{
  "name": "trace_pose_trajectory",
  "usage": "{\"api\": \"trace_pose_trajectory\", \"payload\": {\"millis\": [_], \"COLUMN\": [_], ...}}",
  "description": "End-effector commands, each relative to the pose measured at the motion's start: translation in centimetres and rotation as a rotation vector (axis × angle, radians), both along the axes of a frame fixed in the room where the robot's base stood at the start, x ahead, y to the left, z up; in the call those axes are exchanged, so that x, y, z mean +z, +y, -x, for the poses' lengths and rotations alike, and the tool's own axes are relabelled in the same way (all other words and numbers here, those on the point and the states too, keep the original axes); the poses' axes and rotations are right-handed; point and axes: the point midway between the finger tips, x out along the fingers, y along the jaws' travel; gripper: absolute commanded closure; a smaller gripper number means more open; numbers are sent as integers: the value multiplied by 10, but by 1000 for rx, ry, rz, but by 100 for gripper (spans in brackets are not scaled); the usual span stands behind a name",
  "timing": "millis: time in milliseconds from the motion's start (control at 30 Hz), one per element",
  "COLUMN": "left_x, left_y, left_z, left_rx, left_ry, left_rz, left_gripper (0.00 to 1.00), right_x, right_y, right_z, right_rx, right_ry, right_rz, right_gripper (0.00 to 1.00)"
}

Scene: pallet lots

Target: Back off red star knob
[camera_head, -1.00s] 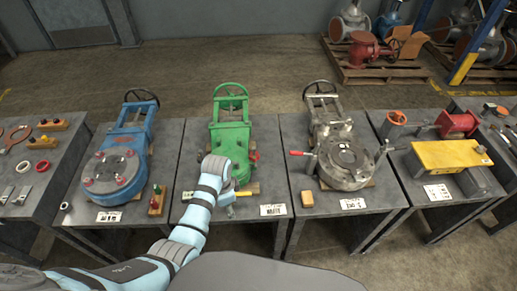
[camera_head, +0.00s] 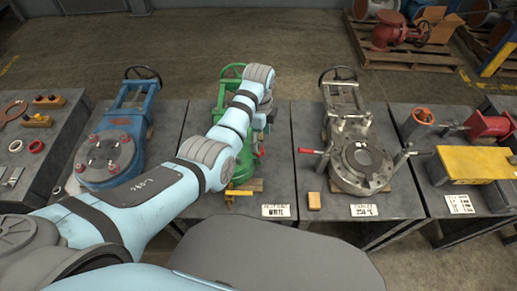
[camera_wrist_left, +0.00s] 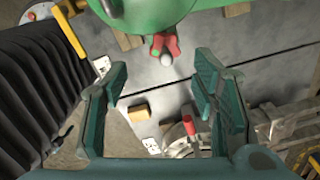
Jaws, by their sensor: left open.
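The red star knob (camera_wrist_left: 173,45) shows in the left wrist view below the rounded green valve body (camera_wrist_left: 150,12); a pale round end covers its middle. In the head view a small red part (camera_head: 261,151) shows at the right side of the green valve (camera_head: 243,168), probably the same knob. My left gripper (camera_head: 262,122) is above the right side of this valve, its fingers partly hidden by my wrist. In the left wrist view the gripper (camera_wrist_left: 161,84) is open and empty, with the knob beyond its fingertips and apart from them. My right gripper is not in view.
A blue valve (camera_head: 110,155) stands on the left and a grey valve (camera_head: 360,160) with a red-tipped lever on the right. A wooden block (camera_head: 314,201) and a white label (camera_head: 279,211) lie near the front edge. A yellow handle (camera_head: 238,192) is at the green valve's front.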

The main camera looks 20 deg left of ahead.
Motion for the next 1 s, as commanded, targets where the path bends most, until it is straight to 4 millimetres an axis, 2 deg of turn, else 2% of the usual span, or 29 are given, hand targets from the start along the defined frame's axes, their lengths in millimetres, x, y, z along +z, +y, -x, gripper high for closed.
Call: {"api": "trace_pose_trajectory", "payload": {"millis": [33, 200, 367, 567, 867, 1000], "left_x": [-20, -55, -65, -63, -63, -63], "left_y": [0, 2, 2, 3, 3, 3], "left_z": [0, 0, 0, 0, 0, 0], "left_rx": [0, 3, 6, 6, 7, 10], "left_ry": [3, 1, -1, -1, -1, -1], "left_rz": [0, 0, 0, 0, 0, 0], "left_gripper": [47, 47, 47, 47, 95, 95], "right_x": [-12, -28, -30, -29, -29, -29], "right_y": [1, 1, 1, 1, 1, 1], "right_z": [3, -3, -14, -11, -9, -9], "right_rx": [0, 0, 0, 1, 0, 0], "right_ry": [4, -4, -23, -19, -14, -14], "right_rz": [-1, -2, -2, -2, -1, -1], "right_gripper": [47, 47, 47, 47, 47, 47]}}
